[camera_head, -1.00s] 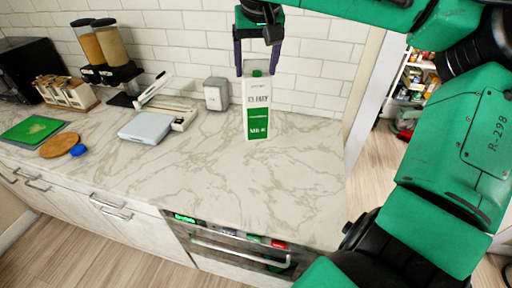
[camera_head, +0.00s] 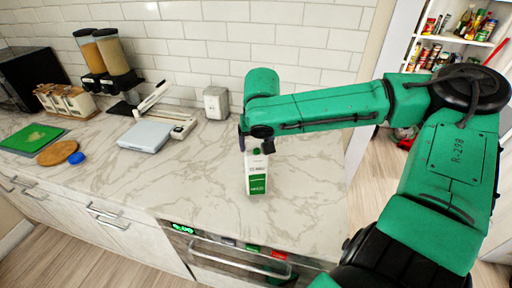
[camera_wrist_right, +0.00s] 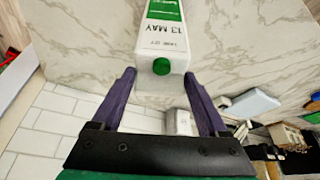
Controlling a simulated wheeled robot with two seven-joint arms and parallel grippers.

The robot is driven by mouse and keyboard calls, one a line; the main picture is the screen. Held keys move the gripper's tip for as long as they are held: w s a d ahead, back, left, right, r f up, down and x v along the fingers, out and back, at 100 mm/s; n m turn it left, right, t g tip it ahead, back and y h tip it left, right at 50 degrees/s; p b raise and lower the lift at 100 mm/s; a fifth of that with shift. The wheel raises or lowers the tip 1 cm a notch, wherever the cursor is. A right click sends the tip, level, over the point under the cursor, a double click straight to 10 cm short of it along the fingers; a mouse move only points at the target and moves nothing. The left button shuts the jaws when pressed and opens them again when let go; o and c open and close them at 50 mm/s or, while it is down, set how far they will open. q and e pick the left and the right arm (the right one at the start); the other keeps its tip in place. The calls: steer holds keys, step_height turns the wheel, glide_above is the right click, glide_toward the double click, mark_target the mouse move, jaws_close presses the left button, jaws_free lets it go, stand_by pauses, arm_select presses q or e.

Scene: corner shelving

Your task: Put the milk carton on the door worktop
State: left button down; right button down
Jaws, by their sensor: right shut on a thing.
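The milk carton (camera_head: 258,182), white and green with a green cap, is upright over the right end of the marble worktop (camera_head: 205,180), near the doorway. I cannot tell whether its base touches the surface. My right gripper (camera_head: 256,146) comes down on the carton's top and is partly hidden by my own arm. In the right wrist view the carton (camera_wrist_right: 165,30) sits between the purple fingers of the right gripper (camera_wrist_right: 161,78), which is shut on its capped end. My left gripper is not in view.
A small grey box (camera_head: 216,102), a white scale-like device (camera_head: 147,135) and cereal dispensers (camera_head: 115,52) stand toward the back and left. A green board (camera_head: 30,139) lies far left. An oven front (camera_head: 235,258) is below the worktop. Stocked shelves (camera_head: 455,35) show beyond the doorway.

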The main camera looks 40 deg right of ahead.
steer(key=shift+f, duration=0.65)
jaws_free()
steer(key=v, duration=1.2)
steer(key=shift+s+f, duration=0.1)
